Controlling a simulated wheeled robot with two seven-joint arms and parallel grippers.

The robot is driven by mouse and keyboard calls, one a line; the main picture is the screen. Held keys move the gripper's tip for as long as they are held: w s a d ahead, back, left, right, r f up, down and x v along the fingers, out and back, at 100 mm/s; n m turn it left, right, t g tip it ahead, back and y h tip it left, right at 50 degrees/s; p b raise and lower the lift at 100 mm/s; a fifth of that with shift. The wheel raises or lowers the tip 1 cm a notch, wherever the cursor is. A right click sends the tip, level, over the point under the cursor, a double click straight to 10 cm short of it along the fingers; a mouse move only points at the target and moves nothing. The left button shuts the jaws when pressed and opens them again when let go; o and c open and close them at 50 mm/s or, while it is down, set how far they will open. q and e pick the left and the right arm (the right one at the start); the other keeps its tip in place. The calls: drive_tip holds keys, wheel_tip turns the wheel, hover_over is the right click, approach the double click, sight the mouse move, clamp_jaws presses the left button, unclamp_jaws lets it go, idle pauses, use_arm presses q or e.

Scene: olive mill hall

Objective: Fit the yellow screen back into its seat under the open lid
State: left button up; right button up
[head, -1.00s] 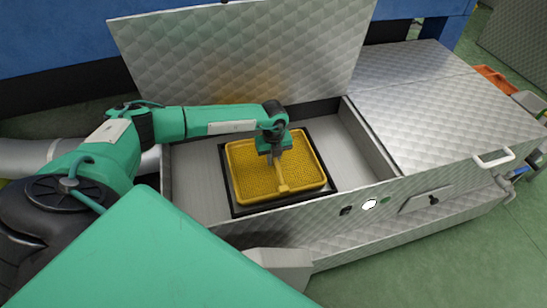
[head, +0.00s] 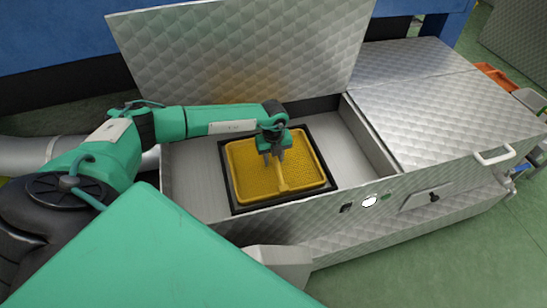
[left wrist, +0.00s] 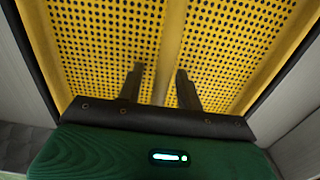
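The yellow screen (head: 305,168), a perforated tray with a raised rim and a central bar, lies inside the black frame (head: 331,184) in the bay under the raised lid (head: 240,50). It looks level in the frame, but I cannot tell from this angle whether every edge is fully down. My left gripper (head: 273,161) is over the screen's central bar. In the left wrist view its two fingers (left wrist: 159,80) are apart, with the bar (left wrist: 168,45) running between and beyond them; they do not grip it. The right gripper is not in view.
The metal bay has a front wall (head: 360,195) and bare floor beside the frame (head: 195,180). A closed metal cover with a handle (head: 494,157) is at the right. Orange and grey crates (head: 495,75) stand on the floor at far right.

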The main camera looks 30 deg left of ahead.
use_arm(q)
drive_tip(key=shift+s+f, duration=0.1)
drive_tip(key=shift+f, duration=0.05)
drive_tip(key=shift+r, duration=0.8)
wheel_tip(320, 180, up, 12)
drive_tip(key=p, duration=0.2)
drive_tip(key=shift+r, duration=0.2)
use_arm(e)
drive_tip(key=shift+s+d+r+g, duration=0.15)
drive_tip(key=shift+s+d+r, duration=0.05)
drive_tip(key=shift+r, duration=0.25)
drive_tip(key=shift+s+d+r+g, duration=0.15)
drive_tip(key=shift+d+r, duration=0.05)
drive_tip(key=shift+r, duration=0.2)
